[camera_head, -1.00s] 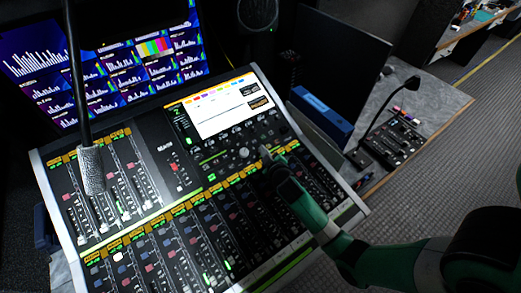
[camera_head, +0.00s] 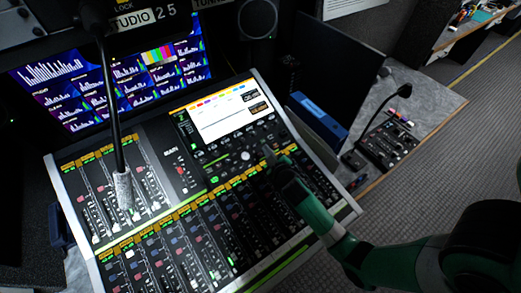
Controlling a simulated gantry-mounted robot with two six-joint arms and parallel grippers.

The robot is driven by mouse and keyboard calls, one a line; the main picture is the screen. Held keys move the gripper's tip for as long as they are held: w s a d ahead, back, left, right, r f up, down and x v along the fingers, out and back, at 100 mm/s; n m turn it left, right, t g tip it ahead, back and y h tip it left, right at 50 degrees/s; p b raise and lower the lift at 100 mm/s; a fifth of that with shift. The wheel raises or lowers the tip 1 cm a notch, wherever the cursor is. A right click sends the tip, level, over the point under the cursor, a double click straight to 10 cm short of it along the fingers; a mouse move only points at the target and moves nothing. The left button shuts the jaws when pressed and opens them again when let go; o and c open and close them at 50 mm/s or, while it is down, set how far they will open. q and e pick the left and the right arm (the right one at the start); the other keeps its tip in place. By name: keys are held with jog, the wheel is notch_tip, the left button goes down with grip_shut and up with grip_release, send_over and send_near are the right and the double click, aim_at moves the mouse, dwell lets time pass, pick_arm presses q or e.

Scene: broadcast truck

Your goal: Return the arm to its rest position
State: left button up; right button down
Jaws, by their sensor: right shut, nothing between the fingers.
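My right arm comes in from the lower right in the head view, with green links. My right gripper (camera_head: 268,154) is shut and empty. It shows over the right part of the mixing console (camera_head: 168,150), just below the console's bright screen (camera_head: 222,112). I cannot tell whether the fingertips touch the console. The forearm covers some faders and knobs on the console's right side. My left gripper is not in view.
A blue box (camera_head: 320,117), a dark panel (camera_head: 335,75) and a small mixer (camera_head: 388,142) are to the right. The carpeted floor at right is clear.

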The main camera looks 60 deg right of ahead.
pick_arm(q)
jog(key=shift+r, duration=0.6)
pick_arm(e)
jog(key=shift+s+a+r, duration=0.1)
jog(key=shift+s+r, duration=0.1)
jog(key=shift+r, duration=0.35)
